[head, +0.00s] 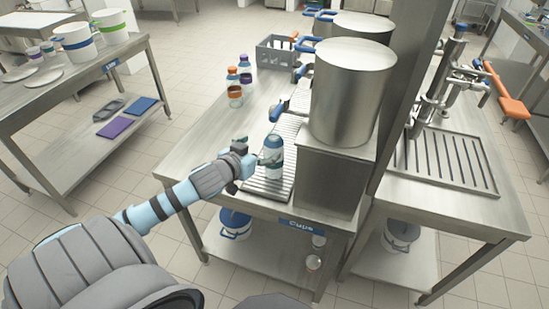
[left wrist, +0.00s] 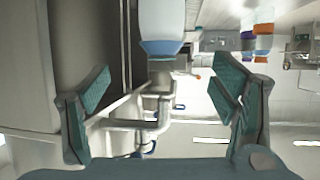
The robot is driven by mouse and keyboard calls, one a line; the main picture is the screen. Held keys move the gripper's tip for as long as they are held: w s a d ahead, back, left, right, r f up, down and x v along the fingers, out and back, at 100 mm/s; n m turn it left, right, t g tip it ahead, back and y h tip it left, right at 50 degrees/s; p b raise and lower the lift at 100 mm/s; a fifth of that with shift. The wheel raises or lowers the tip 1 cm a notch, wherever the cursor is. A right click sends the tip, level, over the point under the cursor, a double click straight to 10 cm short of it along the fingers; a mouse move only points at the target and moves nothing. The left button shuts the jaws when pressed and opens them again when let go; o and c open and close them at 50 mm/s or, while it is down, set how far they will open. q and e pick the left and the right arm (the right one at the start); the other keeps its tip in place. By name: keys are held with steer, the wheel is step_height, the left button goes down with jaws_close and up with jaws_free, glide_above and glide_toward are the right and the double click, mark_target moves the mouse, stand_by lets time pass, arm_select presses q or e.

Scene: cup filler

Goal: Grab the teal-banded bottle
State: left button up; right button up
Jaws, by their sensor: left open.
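The teal-banded bottle (head: 274,146) stands upright on the slatted drip tray (head: 268,186) in front of the steel dispenser. My left gripper (head: 256,154) is open at the bottle's left side, with one finger overlapping its lower part in the head view. In the left wrist view, which looks upside down, the white bottle with its blue-teal band (left wrist: 162,40) hangs in from the top, between the spread fingers of my left gripper (left wrist: 162,95). A gap shows on each side there; I cannot tell how deep it sits. My right gripper is not in view.
The tall steel dispenser (head: 352,95) stands just right of the bottle. Bottles with orange and purple parts (head: 235,92) stand farther back, near a grey crate (head: 275,55). Bare counter (head: 225,135) lies left of the tray. A side table (head: 60,80) holds buckets.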

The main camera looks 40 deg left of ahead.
mark_target(269, 148)
arm_select(q)
steer(key=x, duration=0.3)
steer(key=f+b+x, duration=0.1)
steer(key=x, duration=0.6)
steer(key=shift+s+f+b, duration=0.25)
steer(key=shift+f+b, duration=0.05)
steer(key=shift+f, duration=0.05)
steer(key=shift+w+f, duration=0.1)
steer(key=shift+w, duration=0.25)
steer(key=shift+a, duration=0.1)
jaws_close()
